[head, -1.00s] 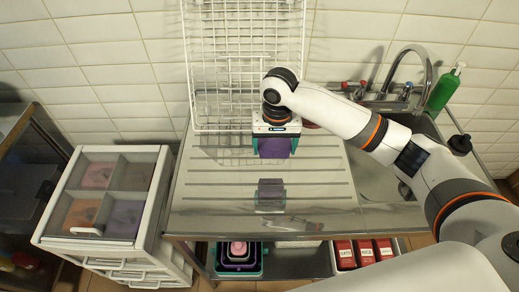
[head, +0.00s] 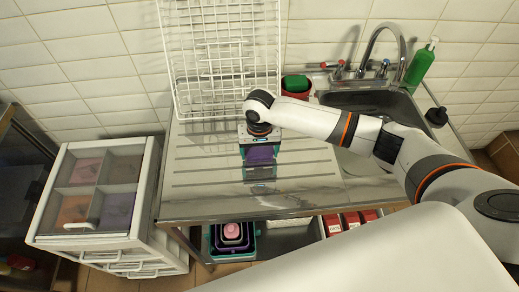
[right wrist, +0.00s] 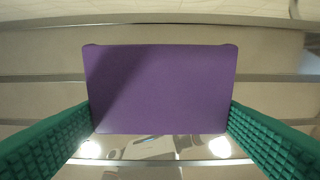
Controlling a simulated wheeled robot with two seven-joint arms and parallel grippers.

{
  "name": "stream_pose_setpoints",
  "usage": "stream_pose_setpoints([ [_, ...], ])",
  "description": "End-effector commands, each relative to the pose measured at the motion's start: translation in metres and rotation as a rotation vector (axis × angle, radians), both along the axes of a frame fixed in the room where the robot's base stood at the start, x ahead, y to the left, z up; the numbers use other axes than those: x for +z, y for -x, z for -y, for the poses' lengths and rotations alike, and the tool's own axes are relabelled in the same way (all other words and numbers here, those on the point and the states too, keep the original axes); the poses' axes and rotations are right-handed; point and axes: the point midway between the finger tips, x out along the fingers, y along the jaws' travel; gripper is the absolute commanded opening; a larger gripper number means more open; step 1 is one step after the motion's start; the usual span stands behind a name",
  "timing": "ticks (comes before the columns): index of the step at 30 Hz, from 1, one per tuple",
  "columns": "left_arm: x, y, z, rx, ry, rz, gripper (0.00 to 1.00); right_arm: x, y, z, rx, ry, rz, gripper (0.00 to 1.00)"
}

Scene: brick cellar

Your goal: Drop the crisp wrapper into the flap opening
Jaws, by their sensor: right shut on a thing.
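My right gripper (head: 260,160) is shut on a flat purple piece, the crisp wrapper (head: 262,153). It holds it over the ribbed steel drainboard, whose surface shows a reflection below. In the right wrist view the wrapper (right wrist: 160,88) is a plain purple rectangle between the green ribbed fingers. A white unit (head: 150,190) stands at the left, its top split into four panels in pink, brown-grey, orange and purple, with a small white handle (head: 95,210). I cannot tell for sure which part is the flap opening. My left gripper is out of view.
A white wire rack (head: 215,60) stands behind the gripper on the drainboard (head: 200,185). A red pot (head: 297,96) with a green item, a sink (head: 365,102) and a green bottle (head: 420,67) are right. Nested tubs (head: 232,237) and red boxes sit below.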

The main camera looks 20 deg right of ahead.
Motion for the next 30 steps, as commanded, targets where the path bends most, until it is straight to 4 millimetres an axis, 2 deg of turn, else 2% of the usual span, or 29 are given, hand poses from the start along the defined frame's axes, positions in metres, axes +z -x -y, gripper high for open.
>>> stream_pose_setpoints([
  [2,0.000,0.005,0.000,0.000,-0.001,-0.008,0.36,-0.002,0.000,0.000,0.000,0.000,-0.001,0.60],
  [3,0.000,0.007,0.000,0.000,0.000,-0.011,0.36,-0.002,0.000,0.000,0.000,0.000,0.000,0.85],
  [6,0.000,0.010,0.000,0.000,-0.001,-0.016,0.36,-0.002,0.000,0.000,0.000,0.000,0.000,1.00],
  [13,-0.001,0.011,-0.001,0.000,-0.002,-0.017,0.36,-0.001,0.000,0.000,0.000,0.000,0.000,1.00],
  [17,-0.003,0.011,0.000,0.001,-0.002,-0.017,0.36,0.009,-0.001,0.000,-0.001,-0.001,0.001,1.00],
  [30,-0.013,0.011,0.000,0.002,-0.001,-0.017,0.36,0.097,-0.001,0.000,0.000,-0.002,0.004,1.00],
])
